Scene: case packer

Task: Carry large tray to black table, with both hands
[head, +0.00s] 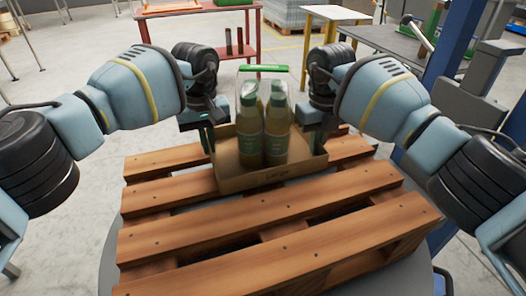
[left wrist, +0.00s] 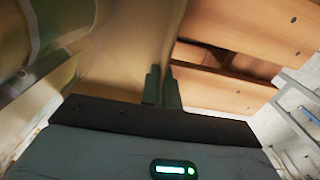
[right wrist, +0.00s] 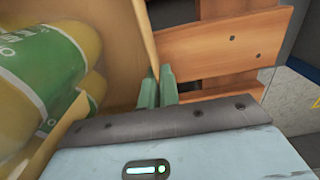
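A dark-topped table (head: 385,43), seemingly the black table, stands at back right.
The slatted wooden pallet (head: 270,245) fills the space before me. A red table (head: 190,10) stands behind, and a yellow-framed table (head: 333,13) is behind right. A blue post (head: 449,50) rises at right. Grey floor is open at left.

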